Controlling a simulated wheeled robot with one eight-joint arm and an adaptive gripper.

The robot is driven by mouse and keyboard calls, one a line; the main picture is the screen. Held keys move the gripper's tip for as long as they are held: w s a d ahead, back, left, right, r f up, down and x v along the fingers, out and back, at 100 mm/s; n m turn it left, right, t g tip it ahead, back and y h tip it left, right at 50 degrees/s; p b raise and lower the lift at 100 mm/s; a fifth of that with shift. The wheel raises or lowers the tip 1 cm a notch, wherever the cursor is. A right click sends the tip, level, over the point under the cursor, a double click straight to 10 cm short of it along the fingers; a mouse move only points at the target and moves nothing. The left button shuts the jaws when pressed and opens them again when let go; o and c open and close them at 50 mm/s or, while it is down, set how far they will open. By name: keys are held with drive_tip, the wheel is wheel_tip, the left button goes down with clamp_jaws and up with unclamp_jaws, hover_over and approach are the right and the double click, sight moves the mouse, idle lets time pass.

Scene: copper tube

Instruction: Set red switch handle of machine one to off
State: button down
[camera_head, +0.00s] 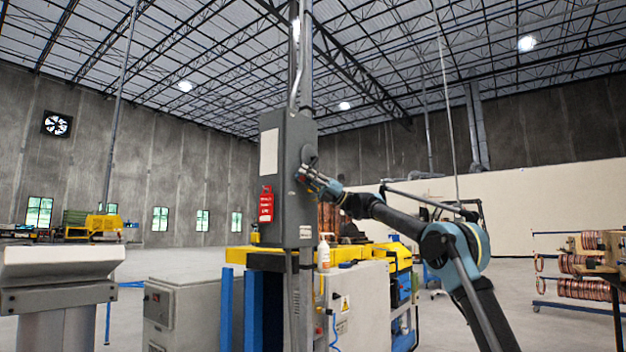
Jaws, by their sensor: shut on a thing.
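A grey electrical box (286,185) is fixed to a column in the middle of the picture. My gripper (304,174) is at the right side of this box, where my arm reaches in from the lower right. It is shut on what appears to be the red switch handle (301,178). Only a small reddish spot of the handle shows between the fingers, so its exact angle cannot be told. A round grey plate (309,153) shows on the box side just above my gripper.
A red tag (266,204) hangs on the box front. Below stand a yellow and blue machine (400,262), a grey cabinet (355,300) and a white bottle (323,254). A rack of copper coils (590,289) is at the right. Open floor shows at the left.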

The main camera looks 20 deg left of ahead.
drive_tip(key=shift+w+d+f, duration=0.1)
drive_tip(key=shift+w+f, duration=0.15)
drive_tip(key=c, duration=1.7)
unclamp_jaws()
drive_tip(key=shift+w, duration=0.15)
drive_tip(key=v, duration=1.2)
drive_tip(key=shift+d+f, duration=0.1)
